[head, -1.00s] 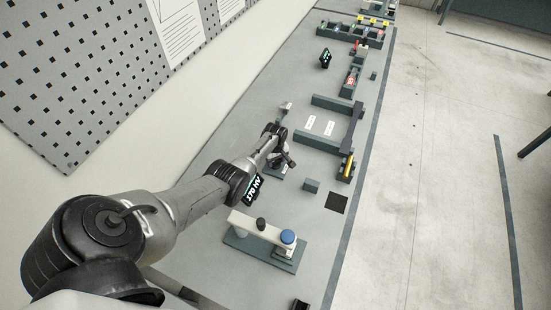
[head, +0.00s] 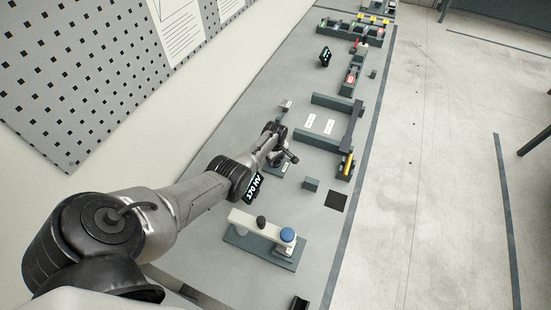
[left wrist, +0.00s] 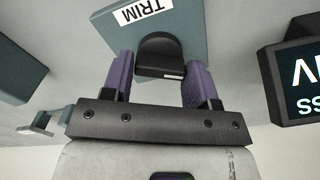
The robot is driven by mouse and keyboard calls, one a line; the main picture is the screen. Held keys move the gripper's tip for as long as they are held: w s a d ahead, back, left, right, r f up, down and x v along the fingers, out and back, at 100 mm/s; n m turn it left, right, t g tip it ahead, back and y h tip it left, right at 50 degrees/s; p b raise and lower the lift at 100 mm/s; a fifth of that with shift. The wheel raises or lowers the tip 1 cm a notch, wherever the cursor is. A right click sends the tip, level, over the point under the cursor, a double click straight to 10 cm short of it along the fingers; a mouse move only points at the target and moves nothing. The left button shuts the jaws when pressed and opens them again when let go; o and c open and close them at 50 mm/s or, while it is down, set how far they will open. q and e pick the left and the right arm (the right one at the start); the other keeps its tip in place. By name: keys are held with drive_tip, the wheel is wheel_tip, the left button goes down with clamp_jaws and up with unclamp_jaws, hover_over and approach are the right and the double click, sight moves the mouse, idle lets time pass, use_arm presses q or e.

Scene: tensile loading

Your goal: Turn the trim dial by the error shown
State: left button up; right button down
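The trim dial is a black rounded knob (left wrist: 160,54) with a small white mark, on a teal base (left wrist: 192,22) labelled TRIM, in the left wrist view. The purple fingers of my left gripper (left wrist: 159,70) stand one on each side of the dial, very close to it. I cannot tell whether they press on it. In the head view the left gripper (head: 290,156) is low over the bench, and the dial is not clear there. A dark display (left wrist: 297,82) is cut off at the right of the wrist view. My right gripper is not in view.
In the head view, a display with light text (head: 255,187) stands beside my left arm. A beige fixture with a blue-topped part (head: 287,235) stands nearer. A small grey block (head: 311,184) and a dark square (head: 337,201) lie to the right. A teal frame (head: 335,103) stands beyond.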

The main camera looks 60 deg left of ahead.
use_arm(q)
drive_tip(key=o, duration=0.4)
drive_tip(key=shift+r+p, duration=0.35)
drive_tip(key=shift+r, duration=0.15)
drive_tip(key=shift+r+p, duration=1.7)
drive_tip(key=shift+r, duration=4.75)
